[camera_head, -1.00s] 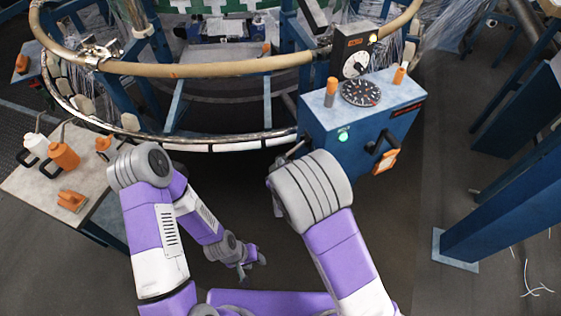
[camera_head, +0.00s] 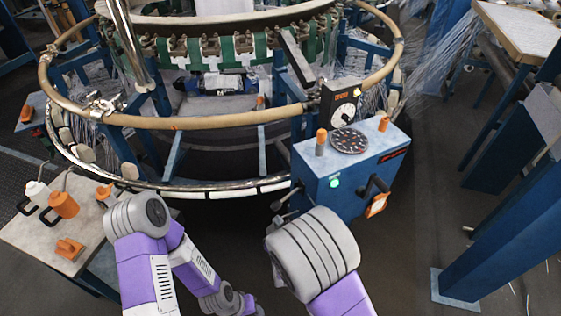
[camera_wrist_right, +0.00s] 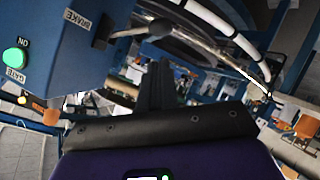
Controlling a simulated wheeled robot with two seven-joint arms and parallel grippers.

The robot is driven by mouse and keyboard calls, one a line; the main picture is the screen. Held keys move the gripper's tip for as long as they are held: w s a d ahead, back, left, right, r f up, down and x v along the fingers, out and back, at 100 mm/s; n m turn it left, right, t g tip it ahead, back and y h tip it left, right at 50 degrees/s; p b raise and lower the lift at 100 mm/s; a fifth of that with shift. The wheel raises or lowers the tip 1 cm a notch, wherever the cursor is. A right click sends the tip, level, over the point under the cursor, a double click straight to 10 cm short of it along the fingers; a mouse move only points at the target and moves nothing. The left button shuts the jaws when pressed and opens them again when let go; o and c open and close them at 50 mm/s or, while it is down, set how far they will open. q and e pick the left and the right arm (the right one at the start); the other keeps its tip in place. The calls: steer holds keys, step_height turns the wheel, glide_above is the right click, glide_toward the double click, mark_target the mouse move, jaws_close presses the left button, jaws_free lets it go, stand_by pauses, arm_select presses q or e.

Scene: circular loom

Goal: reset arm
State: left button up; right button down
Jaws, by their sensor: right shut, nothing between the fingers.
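My right gripper (camera_wrist_right: 158,85) shows in the right wrist view as dark fingers, closed together and empty. They point toward the loom, just right of the blue control box (camera_wrist_right: 70,50). The box's brake lever (camera_wrist_right: 150,30), with a rounded end, is above the fingertips and looks apart from them. In the head view my right arm ends in front of the control box (camera_head: 350,180), and the forearm hides most of the gripper. My left arm hangs down at the lower left of the head view, and its fingers are below the picture's edge.
The circular loom (camera_head: 180,122), with its tan ring, fills the back. A blue post (camera_head: 500,250) stands at right. The floor between box and post is clear.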

steer(key=s+d+f+m+g+p, duration=0.2)
steer(key=s+d+f+m+g, duration=0.65)
steer(key=s+d+f, duration=0.4)
steer(key=s+a+f+m+g+y+p, duration=0.1)
steer(key=s+f+m+g+y, duration=0.1)
steer(key=s, duration=0.6)
steer(key=shift+s+f+m+g, duration=0.3)
steer(key=shift+f+m+g, duration=0.45)
steer(key=shift+f, duration=0.05)
steer(key=shift+w+a, duration=0.1)
